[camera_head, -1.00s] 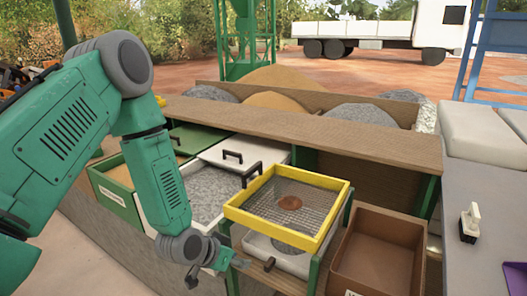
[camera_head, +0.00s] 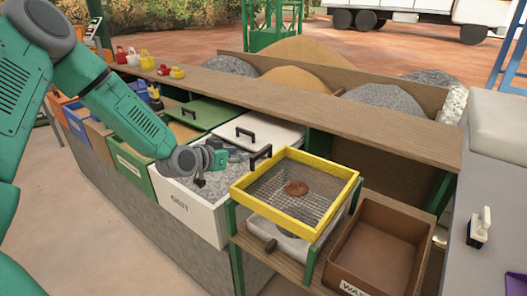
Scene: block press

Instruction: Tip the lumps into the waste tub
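A yellow-framed sieve (camera_head: 272,216) with a wire mesh sits on a stand in the middle of the head view. A small reddish-brown patch of lumps (camera_head: 296,188) lies on its mesh; I cannot tell how many there are. The brown waste tub (camera_head: 372,252) stands to the right of the sieve, and its visible floor looks empty. My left gripper (camera_head: 212,163) is over the white bin of grey grit, left of the sieve and apart from it. It is small and seen from the side, so its opening is unclear. My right gripper is out of view.
The white grit bin (camera_head: 195,215) has its lid (camera_head: 258,128) pushed back. A pale tray (camera_head: 283,235) sits under the sieve. A green-lidded bin (camera_head: 131,166) is further left. A wooden shelf (camera_head: 330,115) runs behind, and a grey worktop (camera_head: 490,265) is at right.

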